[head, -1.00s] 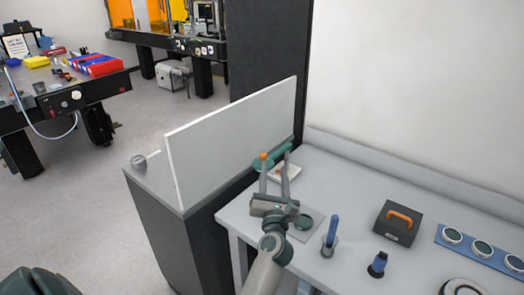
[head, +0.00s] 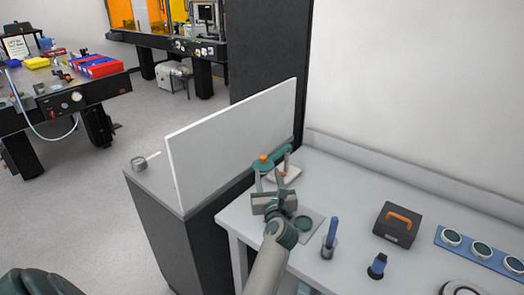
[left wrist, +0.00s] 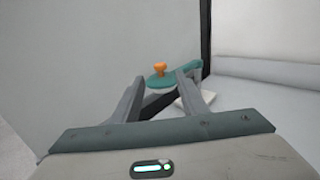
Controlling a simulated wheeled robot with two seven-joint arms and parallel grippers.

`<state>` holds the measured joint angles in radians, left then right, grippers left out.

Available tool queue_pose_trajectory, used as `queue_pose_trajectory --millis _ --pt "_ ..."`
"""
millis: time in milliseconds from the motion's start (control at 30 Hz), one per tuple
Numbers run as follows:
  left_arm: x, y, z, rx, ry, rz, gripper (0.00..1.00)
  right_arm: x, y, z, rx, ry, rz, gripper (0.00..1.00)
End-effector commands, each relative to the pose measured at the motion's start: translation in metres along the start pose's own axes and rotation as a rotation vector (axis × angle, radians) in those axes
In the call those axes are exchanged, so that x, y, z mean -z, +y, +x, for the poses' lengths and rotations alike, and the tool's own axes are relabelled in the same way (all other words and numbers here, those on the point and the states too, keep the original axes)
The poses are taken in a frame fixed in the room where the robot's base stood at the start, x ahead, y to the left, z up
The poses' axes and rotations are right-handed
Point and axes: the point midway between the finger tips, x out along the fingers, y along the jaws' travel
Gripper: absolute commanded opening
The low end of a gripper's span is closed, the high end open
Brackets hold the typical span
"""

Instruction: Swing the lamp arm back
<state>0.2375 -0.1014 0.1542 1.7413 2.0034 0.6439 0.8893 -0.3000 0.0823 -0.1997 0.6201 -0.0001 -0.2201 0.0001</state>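The lamp arm (head: 277,157) is teal, with an orange knob (head: 263,157) on top of its round left end. It stands on a pale base (head: 288,174) at the back left of the bench, close to a white panel. In the left wrist view the teal arm (left wrist: 190,70) and orange knob (left wrist: 160,68) show just beyond the fingertips. My left gripper (head: 269,176) is in front of the lamp arm, its fingers apart and nothing seen between them; it also shows in the left wrist view (left wrist: 160,82). I cannot tell whether a finger touches the arm. My right gripper is out of view.
The white upright panel (head: 232,140) stands left of the lamp. A blue-handled tool (head: 331,235), a dark box with an orange handle (head: 397,224) and a blue strip of discs (head: 480,249) are to the right.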

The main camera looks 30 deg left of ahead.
Motion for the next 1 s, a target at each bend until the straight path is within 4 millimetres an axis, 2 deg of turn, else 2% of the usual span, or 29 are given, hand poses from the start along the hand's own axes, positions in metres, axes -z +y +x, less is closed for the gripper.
queue_pose_trajectory --millis 400,700,1000 --pt "-0.003 0.001 0.071 -0.001 -0.001 0.003 0.4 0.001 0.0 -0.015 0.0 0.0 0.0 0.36" --pt "-0.002 0.0 0.12 0.0 -0.001 0.004 0.4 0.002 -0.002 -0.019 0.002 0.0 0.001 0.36" --pt "-0.001 0.0 0.149 0.0 -0.001 0.003 0.4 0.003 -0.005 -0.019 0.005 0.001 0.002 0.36"
